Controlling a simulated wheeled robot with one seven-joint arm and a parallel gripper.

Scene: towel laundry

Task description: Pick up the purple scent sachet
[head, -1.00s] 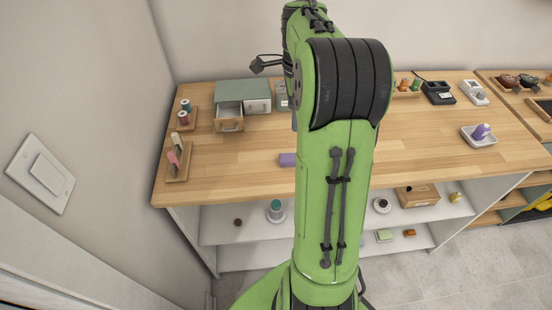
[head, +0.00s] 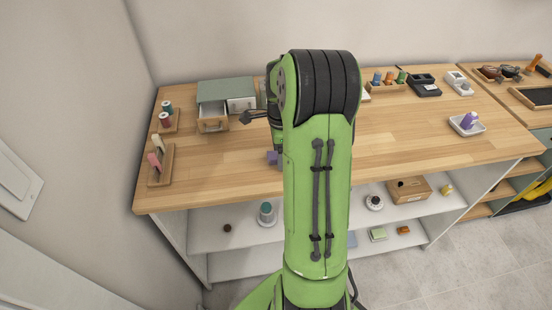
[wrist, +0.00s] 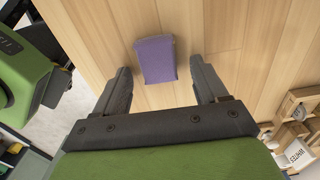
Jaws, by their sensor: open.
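The purple scent sachet (wrist: 156,60) lies on the wooden tabletop in the wrist view. It is a small purple block, just ahead of and between the fingertips of my gripper (wrist: 163,75). My gripper is open, one finger to each side of the sachet, and I see no contact. In the head view the sachet (head: 272,158) shows as a small purple patch left of my green arm, which hides part of it. My gripper is mostly hidden behind my arm there.
A small cabinet with an open drawer (head: 213,124) stands at the back left. Spool stands (head: 165,120) and a wooden tray (head: 161,166) line the left side. A white dish (head: 467,126) with a purple item sits at the right. The tabletop (head: 410,140) is clear between.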

